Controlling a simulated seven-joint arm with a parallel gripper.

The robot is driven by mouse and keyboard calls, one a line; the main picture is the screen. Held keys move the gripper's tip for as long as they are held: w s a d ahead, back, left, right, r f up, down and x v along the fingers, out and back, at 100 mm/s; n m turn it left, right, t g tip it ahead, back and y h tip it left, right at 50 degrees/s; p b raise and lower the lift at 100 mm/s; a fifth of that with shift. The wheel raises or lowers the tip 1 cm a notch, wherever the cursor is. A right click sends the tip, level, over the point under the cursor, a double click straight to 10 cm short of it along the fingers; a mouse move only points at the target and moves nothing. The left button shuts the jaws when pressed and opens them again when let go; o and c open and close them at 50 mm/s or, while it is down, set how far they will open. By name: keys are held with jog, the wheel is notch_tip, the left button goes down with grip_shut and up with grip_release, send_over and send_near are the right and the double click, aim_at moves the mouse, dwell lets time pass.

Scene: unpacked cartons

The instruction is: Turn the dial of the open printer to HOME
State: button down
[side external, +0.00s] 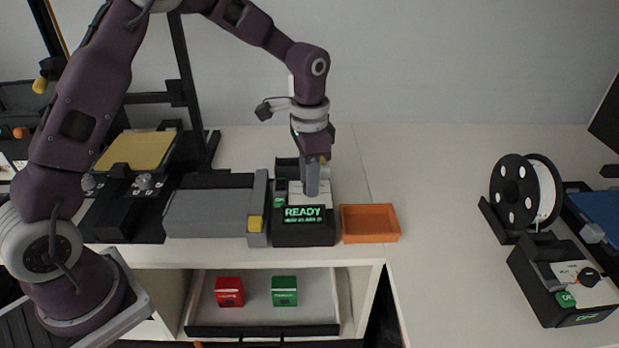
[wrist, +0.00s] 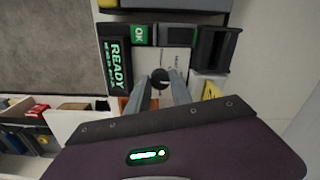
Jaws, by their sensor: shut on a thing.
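My gripper (side external: 311,188) points down over the black control box (side external: 305,238) whose lit green display reads READY. In the wrist view, my gripper's fingers (wrist: 160,90) are closed around the black dial (wrist: 159,76) on the box's pale panel (wrist: 148,60). The fingers hide most of the dial, and its pointer and the small labels cannot be read. The READY display (wrist: 115,64) and a green OK button (wrist: 139,35) show beside the panel. The printer frame with a gold bed (side external: 137,151) stands at the left.
An orange tray (side external: 370,223) is right of the control box, and a grey slab (side external: 208,212) is left of it. Below, an open drawer (side external: 262,331) holds a red box (side external: 229,291) and a green box (side external: 284,291). Another control box (side external: 560,290) and a spool (side external: 520,192) are far right.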

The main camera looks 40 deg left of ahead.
jog(key=shift+r, duration=0.1)
jog(key=c, duration=1.1)
grip_release()
jog(key=shift+c, duration=0.2)
notch_tip(320, 180, up, 7)
jog(key=s+a+r+n+t, duration=0.1)
jog(key=s+r+n+t, duration=0.2)
jog(key=s+r, duration=0.95)
jog(key=s+f+n+t, duration=0.2)
jog(key=s+f+n, duration=0.1)
jog(key=s, duration=1.2)
jog(key=shift+s+a+t, duration=0.2)
jog(key=shift+s+t, duration=0.1)
